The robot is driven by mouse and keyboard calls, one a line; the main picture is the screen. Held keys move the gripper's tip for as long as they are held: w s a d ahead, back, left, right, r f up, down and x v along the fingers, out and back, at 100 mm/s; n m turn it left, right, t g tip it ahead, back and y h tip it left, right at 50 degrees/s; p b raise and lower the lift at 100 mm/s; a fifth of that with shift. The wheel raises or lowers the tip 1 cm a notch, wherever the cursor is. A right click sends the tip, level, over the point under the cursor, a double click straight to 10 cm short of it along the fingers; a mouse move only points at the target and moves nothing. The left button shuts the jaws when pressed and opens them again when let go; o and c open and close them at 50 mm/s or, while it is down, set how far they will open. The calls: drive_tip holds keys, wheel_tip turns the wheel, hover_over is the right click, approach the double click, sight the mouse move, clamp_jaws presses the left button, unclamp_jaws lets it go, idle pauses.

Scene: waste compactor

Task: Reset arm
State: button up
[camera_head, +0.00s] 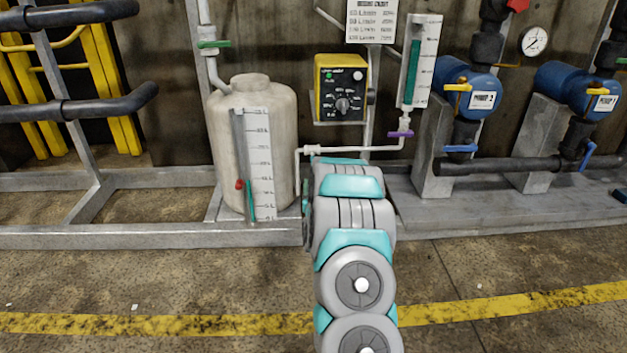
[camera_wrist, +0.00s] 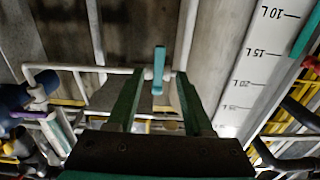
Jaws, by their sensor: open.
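My gripper (camera_wrist: 160,76) shows in the wrist view as two dark green fingers, spread apart. A teal valve handle (camera_wrist: 158,68) on a pale horizontal pipe (camera_wrist: 115,70) appears in the gap between the fingers. I cannot tell how far beyond the fingertips it is, and I see no grip on it. In the head view my grey and teal arm (camera_head: 352,235) reaches forward from the bottom middle to just right of the white tank (camera_head: 252,135). My gripper is hidden behind the arm there.
A litre scale (camera_wrist: 262,65) stands close on the right in the wrist view. In the head view a yellow control box (camera_head: 341,88), a purple-handled valve (camera_head: 400,134) and blue pumps (camera_head: 470,90) line the wall. The floor (camera_head: 180,280) is clear on both sides of my arm.

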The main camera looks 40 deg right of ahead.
drive_tip(key=shift+s+a, duration=0.15)
drive_tip(key=shift+s, duration=0.05)
idle(0.4)
drive_tip(key=a+r+n+g+y+p, duration=0.25)
drive_tip(key=a+r+y, duration=0.2)
drive_tip(key=a, duration=0.75)
drive_tip(key=s+a+r+n+g+y+p, duration=0.1)
drive_tip(key=s+a+r+g+y, duration=0.15)
drive_tip(key=s+a, duration=0.35)
drive_tip(key=s+a+r+g+y+p, duration=0.1)
drive_tip(key=s+a+r+g, duration=0.2)
drive_tip(key=a, duration=0.4)
drive_tip(key=s+a+r+n+g+p, duration=0.1)
drive_tip(key=s+a+r+g, duration=0.2)
drive_tip(key=s, duration=1.1)
drive_tip(key=s+a+r+n+g+p, duration=0.1)
drive_tip(key=s+a, duration=0.4)
drive_tip(key=s, duration=0.9)
drive_tip(key=s+a+r+n+g+y+p, duration=0.1)
drive_tip(key=s+a+r+g, duration=0.3)
drive_tip(key=s, duration=1)
wheel_tip(320, 180, up, 2)
drive_tip(key=shift+a+g+p, duration=0.35)
drive_tip(key=shift+g+p, duration=0.25)
drive_tip(key=shift+p, duration=0.3)
